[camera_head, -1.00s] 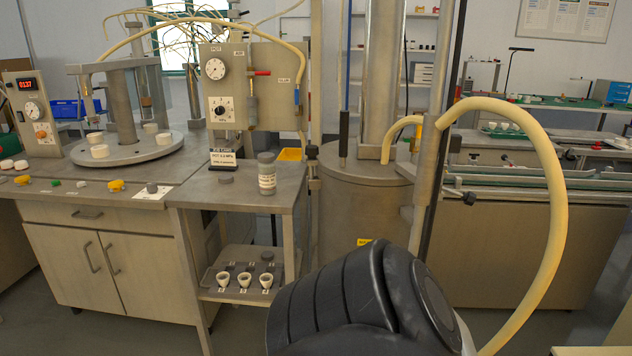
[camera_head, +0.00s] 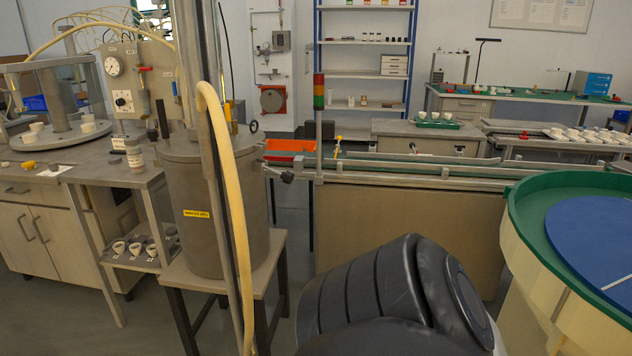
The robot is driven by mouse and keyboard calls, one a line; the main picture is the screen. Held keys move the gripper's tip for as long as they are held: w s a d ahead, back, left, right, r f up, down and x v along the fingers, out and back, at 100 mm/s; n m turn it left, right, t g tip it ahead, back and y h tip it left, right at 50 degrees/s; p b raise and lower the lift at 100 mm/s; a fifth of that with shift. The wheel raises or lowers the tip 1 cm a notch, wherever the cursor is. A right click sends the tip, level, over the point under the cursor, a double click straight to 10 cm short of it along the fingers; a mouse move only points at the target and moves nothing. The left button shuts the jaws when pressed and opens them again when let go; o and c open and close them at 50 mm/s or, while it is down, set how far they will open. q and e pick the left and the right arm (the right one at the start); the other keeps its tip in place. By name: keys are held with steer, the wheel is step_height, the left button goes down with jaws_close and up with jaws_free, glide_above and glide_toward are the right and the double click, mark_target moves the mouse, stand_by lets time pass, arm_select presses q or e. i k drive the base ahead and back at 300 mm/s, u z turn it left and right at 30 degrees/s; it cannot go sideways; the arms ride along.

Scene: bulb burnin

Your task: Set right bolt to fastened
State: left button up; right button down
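I cannot make out the right bolt in this view; it may be hidden or too small to tell. A large black rounded part that seems to be my own arm fills the bottom centre. Neither of my grippers shows. A grey metal drum (camera_head: 208,240) with a yellow label stands on a small metal stand at left of centre. A thick cream hose (camera_head: 232,190) hangs down in front of it beside a metal post.
A long conveyor bench (camera_head: 410,225) runs across the middle, with a red and green signal tower (camera_head: 319,92). A green-rimmed round table (camera_head: 530,215) with a blue disc stands close at the right. A workbench with cups is at left. Some floor is clear between the drum stand and conveyor.

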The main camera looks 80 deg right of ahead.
mark_target(287, 176)
steer(key=z, duration=5.5)
steer(key=k, duration=1.75)
steer(key=u, duration=1.65)
steer(key=i, duration=0.5)
